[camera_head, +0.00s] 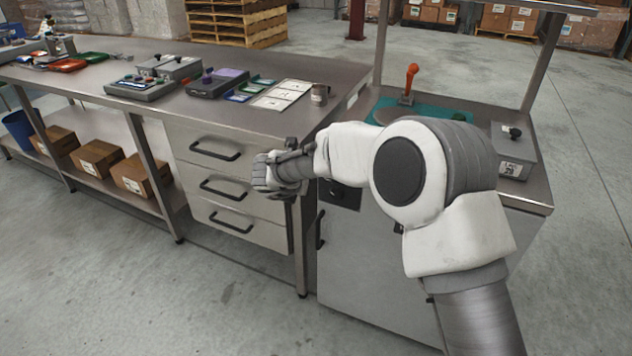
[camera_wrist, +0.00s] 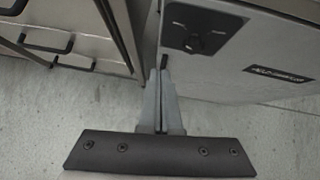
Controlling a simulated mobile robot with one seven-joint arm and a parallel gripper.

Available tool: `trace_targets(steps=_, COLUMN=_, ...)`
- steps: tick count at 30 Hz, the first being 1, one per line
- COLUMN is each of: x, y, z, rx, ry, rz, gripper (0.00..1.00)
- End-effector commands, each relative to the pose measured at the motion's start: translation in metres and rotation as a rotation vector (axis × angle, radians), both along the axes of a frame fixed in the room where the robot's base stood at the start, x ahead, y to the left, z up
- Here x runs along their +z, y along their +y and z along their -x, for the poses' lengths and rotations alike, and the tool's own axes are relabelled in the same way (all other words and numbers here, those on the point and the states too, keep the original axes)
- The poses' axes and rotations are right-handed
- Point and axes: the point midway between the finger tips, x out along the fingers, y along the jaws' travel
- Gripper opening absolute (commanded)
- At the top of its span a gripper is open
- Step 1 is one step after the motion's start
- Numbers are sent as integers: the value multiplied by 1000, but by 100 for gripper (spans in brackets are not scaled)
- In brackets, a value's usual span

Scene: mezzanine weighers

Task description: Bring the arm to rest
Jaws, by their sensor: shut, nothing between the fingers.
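My arm reaches across the right half of the head view, bent at a large grey and white joint. My gripper (camera_head: 268,178) hangs in the air in front of the drawer unit (camera_head: 222,170), near its right edge. In the wrist view my gripper (camera_wrist: 161,80) is shut, its two grey fingers pressed together with nothing between them. The fingertips point toward the gap between the drawer unit and the grey cabinet (camera_wrist: 235,50). I cannot tell exactly how far they are from the cabinet front.
A cabinet top to the right holds a teal mat with an orange-handled tool (camera_head: 409,82) and a grey box (camera_head: 512,150). Cardboard boxes (camera_head: 140,175) sit below. The floor in front is clear.

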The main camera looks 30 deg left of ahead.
Motion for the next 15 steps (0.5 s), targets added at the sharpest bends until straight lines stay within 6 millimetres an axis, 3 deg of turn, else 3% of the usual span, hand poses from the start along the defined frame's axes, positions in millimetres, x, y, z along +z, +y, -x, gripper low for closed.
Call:
trace_targets(steps=8, x=10, y=-2, z=-2, rx=22, ry=-18, rz=6, gripper=0)
trace_targets(steps=11, x=38, y=-8, z=-14, rx=103, ry=-80, rz=29, gripper=0)
trace_targets(steps=15, x=103, y=-29, z=-36, rx=317, ry=-239, rz=125, gripper=0)
